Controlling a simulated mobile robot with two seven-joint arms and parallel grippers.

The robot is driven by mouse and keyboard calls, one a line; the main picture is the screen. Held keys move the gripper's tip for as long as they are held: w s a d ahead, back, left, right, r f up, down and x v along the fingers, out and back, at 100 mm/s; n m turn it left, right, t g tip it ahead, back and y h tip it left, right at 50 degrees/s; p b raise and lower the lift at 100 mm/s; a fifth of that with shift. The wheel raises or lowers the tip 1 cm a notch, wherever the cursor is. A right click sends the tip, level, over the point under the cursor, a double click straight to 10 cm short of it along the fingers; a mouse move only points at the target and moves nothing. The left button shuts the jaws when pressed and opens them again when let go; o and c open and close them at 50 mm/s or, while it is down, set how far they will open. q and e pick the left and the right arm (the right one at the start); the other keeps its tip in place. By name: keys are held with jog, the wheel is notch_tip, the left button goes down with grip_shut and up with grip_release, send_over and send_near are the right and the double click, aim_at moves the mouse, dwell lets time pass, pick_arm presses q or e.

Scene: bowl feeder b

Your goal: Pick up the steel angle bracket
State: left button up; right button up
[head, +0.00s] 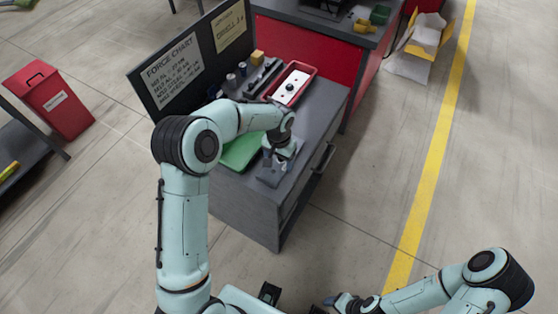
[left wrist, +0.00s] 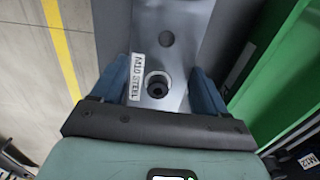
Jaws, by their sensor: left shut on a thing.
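My left gripper (head: 281,158) is over the near part of the grey bench, pointing down. In the left wrist view its blue fingers (left wrist: 160,88) stand on either side of a grey metal piece, the steel angle bracket (left wrist: 172,22), and are shut on it. The bracket shows a round hole, a dark round bolt or hole nearer the gripper, and a white label reading M10 STEEL. Its lower part is hidden by the gripper. My right gripper (head: 343,301) is low at the bottom of the head view, away from the bench; its finger gap is unclear.
A green tray (head: 240,152) lies close beside the bracket and shows in the left wrist view (left wrist: 285,75). A red tray with a white panel (head: 291,85) is farther back. A dark upright board (head: 180,70) edges the bench's left.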

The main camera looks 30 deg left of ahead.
pick_arm(q)
notch_tip(320, 180, up, 20)
jog(key=p, duration=0.2)
jog(key=shift+n, duration=0.5)
jog(key=d+f, duration=0.1)
jog(key=f, duration=0.4)
jog(key=s+d+f, duration=0.1)
jog(key=d+f, duration=0.1)
jog(key=f, duration=0.4)
jog(key=s+d+f, duration=0.1)
jog(key=d+f, duration=0.1)
jog(key=f, duration=0.4)
jog(key=shift+s+f, duration=0.15)
notch_tip(320, 180, up, 7)
jog(key=w+a, duration=0.2)
notch_tip(320, 180, up, 10)
jog(key=r+m, duration=0.1)
send_over(279, 162)
jog(key=shift+f, duration=0.3)
pick_arm(e)
jog(key=shift+w+r, duration=0.45)
jog(key=shift+r, duration=0.2)
jog(key=shift+w+r, duration=0.4)
jog(key=shift+r, duration=0.2)
